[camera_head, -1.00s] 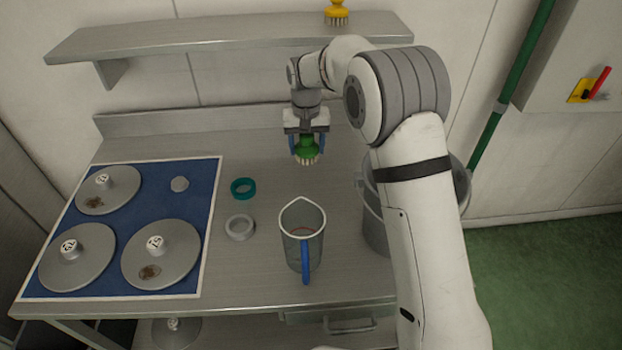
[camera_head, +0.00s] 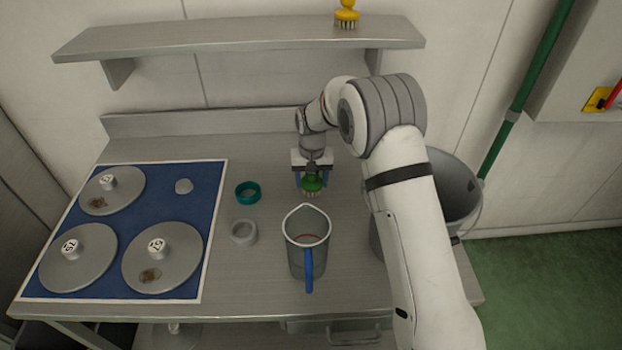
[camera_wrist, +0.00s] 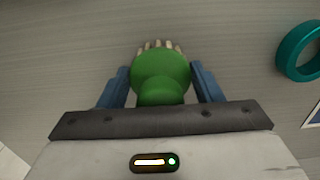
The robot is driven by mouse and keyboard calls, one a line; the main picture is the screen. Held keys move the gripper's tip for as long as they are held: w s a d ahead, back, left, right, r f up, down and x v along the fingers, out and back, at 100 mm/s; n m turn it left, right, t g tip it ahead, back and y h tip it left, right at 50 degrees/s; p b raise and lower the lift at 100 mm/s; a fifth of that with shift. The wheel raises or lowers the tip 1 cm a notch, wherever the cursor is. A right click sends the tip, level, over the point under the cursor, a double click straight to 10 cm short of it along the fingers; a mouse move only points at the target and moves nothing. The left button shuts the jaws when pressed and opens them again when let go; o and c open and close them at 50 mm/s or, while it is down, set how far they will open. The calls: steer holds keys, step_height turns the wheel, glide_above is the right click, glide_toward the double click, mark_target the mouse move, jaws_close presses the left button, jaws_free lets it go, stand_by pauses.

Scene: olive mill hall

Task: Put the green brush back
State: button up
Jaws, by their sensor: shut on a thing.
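The green brush (camera_head: 312,184) has a round green head and pale bristles that point down. My gripper (camera_head: 312,178) is shut on it, with one blue finger on each side. In the wrist view the green brush (camera_wrist: 161,76) sits between the blue fingers of my gripper (camera_wrist: 161,84), bristles facing away from the palm. In the head view it is low over the bench, behind the jug; I cannot tell whether its bristles touch the surface. A yellow brush (camera_head: 347,14) stands on the wall shelf (camera_head: 240,42).
The jug (camera_head: 306,243) with a blue handle stands just in front. A teal ring (camera_head: 248,192) and a grey ring (camera_head: 243,232) lie to its left. A blue mat (camera_head: 182,208) bears several grey discs. A metal bucket (camera_head: 456,190) stands right, partly behind my arm.

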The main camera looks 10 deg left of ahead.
steer(key=shift+f, duration=0.25)
steer(key=shift+f, duration=0.1)
steer(key=o, duration=0.9)
step_height(320, 180, up, 12)
steer(key=shift+r+b, duration=0.1)
steer(key=shift+b, duration=0.85)
